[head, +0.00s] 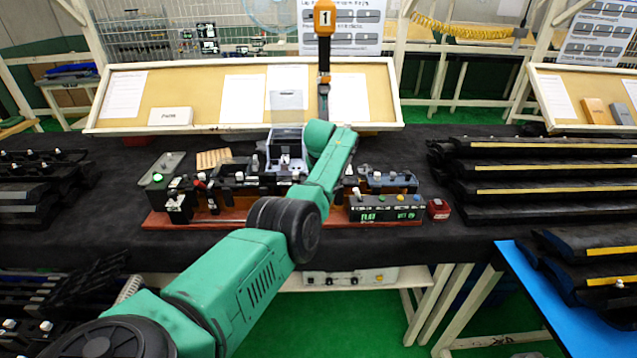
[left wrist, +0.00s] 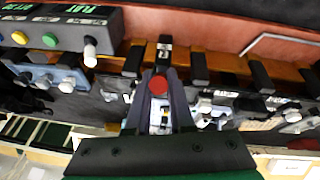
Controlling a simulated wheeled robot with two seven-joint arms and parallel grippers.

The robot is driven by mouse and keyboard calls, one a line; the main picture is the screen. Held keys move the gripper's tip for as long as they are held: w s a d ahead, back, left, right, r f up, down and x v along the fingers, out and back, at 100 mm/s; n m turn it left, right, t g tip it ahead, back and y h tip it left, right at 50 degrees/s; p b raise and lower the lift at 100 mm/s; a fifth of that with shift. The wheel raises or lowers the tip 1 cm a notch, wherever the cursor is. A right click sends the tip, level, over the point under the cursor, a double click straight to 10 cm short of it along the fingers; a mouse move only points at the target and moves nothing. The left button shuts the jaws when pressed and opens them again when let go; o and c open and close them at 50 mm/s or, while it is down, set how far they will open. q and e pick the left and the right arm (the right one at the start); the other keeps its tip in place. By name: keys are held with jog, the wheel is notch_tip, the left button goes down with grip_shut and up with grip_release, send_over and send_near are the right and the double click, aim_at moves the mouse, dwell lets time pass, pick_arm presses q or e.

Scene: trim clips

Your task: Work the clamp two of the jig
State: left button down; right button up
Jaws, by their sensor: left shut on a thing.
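The jig has a long reddish-brown base (head: 240,217) on the dark bench, with black clamps and coloured buttons along it. My left arm reaches across it in the head view, and its forearm hides the gripper there. In the left wrist view my left gripper (left wrist: 160,108) is shut on a clamp handle with a round red tip (left wrist: 158,85). The handle's black clamp body (left wrist: 164,45) stands just beyond the fingers, at the orange-brown strip. Its number is not readable. Most of the handle is hidden between the fingers. My right gripper is not in view.
A control box with coloured buttons (head: 385,212) sits at the jig's right front, and a small red box (head: 438,208) beside it. A grey bin (head: 287,143) stands behind. An orange tool marked 1 (head: 324,17) hangs above. Dark trim stacks (head: 545,150) fill the right side.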

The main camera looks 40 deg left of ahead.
pick_arm(q)
jog(key=shift+s+f, duration=0.1)
jog(key=shift+f, duration=0.15)
jog(key=shift+d+f, duration=0.1)
jog(key=c, duration=0.8)
grip_release()
jog(key=shift+r, duration=0.2)
